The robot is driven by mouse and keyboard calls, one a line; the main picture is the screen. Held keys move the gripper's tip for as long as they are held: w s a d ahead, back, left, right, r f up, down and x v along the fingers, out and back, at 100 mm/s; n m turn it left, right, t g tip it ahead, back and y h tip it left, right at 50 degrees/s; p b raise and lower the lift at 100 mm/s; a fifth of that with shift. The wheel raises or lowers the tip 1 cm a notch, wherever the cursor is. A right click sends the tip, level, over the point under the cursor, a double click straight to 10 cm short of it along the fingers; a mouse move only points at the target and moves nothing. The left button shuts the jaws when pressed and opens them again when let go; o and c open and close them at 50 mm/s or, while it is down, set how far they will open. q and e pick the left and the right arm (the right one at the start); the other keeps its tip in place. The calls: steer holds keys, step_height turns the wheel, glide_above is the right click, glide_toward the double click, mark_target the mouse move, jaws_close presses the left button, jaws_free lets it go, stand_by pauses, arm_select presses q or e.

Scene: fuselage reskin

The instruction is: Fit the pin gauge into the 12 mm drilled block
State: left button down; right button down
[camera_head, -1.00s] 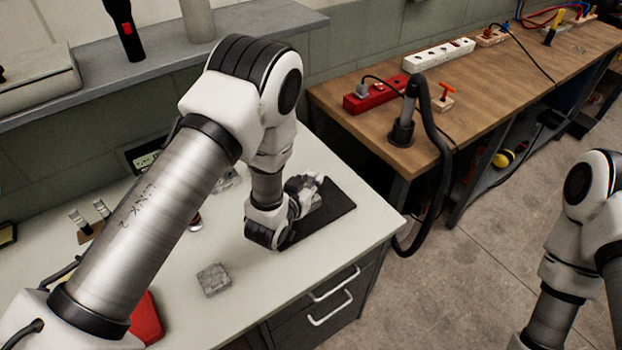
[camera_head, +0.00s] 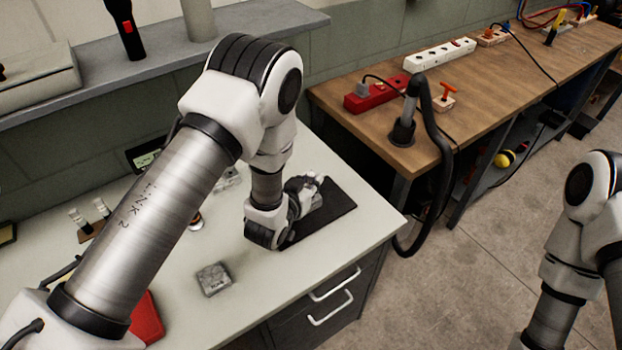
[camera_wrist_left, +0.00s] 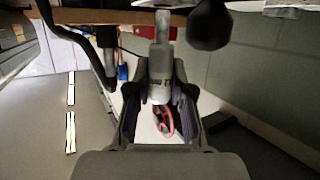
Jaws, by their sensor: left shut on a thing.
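My left gripper (camera_head: 314,184) is over the dark mat (camera_head: 335,213) near the right end of the pale bench. In the left wrist view the gripper (camera_wrist_left: 160,85) is shut on a grey, stepped cylindrical piece, which looks like the pin gauge (camera_wrist_left: 160,62). Its thinner end points away from the palm. A grey square block (camera_head: 213,279) lies on the bench, apart from the gripper and nearer the front edge. I cannot tell whether it is the 12 mm drilled block; no hole is clear. My right arm shows at the right edge, its gripper out of view.
A small brown stand (camera_head: 90,232) with pale cylinders is at the bench's left. A red object (camera_head: 147,318) is partly hidden by my left arm. A wooden bench (camera_head: 465,95) with a red power strip (camera_head: 375,94) stands behind.

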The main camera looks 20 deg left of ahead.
arm_select(q)
steer(key=shift+f+b, duration=1)
steer(key=shift+f, duration=0.3)
